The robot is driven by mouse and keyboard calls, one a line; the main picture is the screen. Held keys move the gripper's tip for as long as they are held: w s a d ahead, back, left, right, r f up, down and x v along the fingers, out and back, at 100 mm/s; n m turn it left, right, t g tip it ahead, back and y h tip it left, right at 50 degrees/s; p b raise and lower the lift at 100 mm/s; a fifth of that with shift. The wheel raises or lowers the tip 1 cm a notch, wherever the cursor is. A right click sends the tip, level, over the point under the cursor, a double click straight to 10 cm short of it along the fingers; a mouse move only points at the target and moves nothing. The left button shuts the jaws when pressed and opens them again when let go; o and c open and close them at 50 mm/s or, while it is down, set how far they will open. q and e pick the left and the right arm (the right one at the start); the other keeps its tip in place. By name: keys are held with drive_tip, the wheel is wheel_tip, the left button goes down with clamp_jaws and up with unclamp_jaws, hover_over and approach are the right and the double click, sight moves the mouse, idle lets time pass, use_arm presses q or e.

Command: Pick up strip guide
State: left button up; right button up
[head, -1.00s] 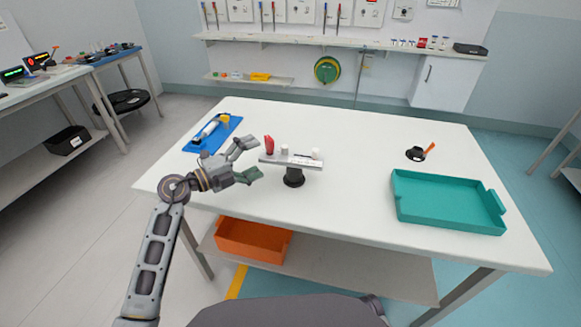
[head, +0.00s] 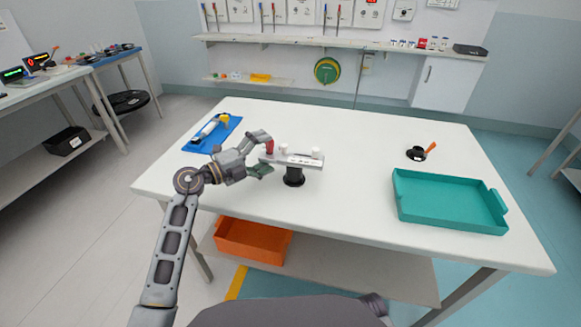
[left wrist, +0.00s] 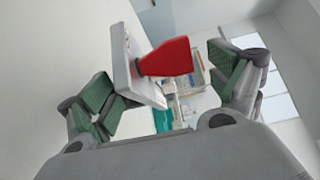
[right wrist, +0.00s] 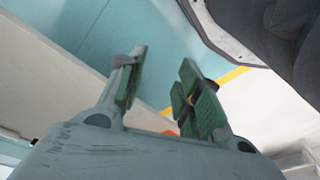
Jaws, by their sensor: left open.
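A light grey bar (head: 300,162) sits on a black round stand (head: 294,178) on the white table. A red upright piece (head: 270,147) is at its left end, with small white pieces to the right. I cannot tell for sure which part is the strip guide. My left gripper (head: 266,154) is open at the bar's left end. In the left wrist view the red piece (left wrist: 168,58) and the bar (left wrist: 128,65) show between the open green pads (left wrist: 160,88). My right gripper (right wrist: 162,88) is open and empty in the right wrist view, and out of the head view.
A teal tray (head: 450,222) stands at the table's right. A black piece with an orange handle (head: 417,154) lies behind it. A blue mat (head: 205,140) with a white cylinder is at the back left. An orange bin (head: 253,243) is on the lower shelf.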

use_arm(q)
drive_tip(key=shift+x, duration=1.25)
drive_tip(key=shift+c, duration=0.5)
drive_tip(key=c, duration=1.6)
